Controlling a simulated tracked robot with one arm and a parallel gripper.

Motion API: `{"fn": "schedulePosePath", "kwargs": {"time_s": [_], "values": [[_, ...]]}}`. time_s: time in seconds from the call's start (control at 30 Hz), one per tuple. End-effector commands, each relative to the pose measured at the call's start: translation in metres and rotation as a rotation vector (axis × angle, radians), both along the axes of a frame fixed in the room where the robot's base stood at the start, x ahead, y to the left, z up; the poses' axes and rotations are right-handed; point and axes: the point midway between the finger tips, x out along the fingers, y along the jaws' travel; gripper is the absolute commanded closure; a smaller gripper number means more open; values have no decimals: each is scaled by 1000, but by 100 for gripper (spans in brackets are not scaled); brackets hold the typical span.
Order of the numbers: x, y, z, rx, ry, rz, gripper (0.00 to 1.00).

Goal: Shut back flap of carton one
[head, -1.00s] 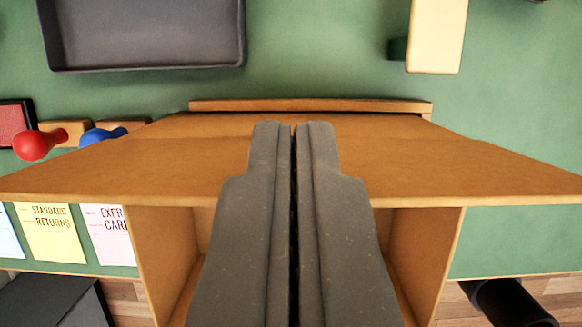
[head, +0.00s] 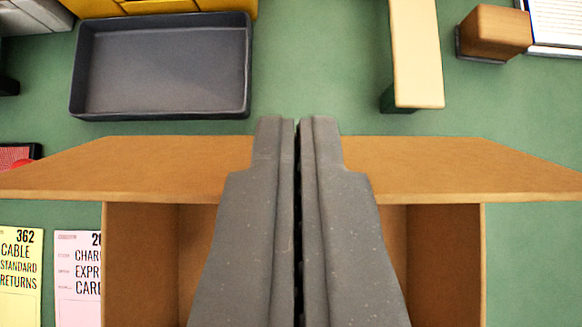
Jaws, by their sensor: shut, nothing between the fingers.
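The brown carton (head: 140,260) stands open at the bottom middle, with its inside showing on both sides of my fingers. A wide brown panel (head: 440,165), seemingly the back flap, spans the picture above that opening. Its lower edge looks wider than its far edge. My gripper (head: 297,122) is shut and empty. Its fingers lie across the middle of the panel in the picture, with their tips just past the far edge. The fingers hide the panel's middle, and I cannot tell whether they touch it.
A dark grey tray (head: 160,112) lies on the green surface beyond, at upper left. A cream bar (head: 418,60) and a brown block (head: 495,30) stand at upper right. Yellow (head: 20,285) and pink (head: 77,290) cards lie left of the carton. Green surface shows between tray and bar.

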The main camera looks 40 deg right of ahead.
Motion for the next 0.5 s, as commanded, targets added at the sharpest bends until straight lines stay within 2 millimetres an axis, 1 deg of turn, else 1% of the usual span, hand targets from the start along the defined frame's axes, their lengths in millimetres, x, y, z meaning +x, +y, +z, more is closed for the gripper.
{"fn": "schedulePosePath", "kwargs": {"time_s": [0.03,0.5], "values": [[-2,3,-6,-1,-4,2,100],[-17,23,-17,-1,-6,8,100]]}}
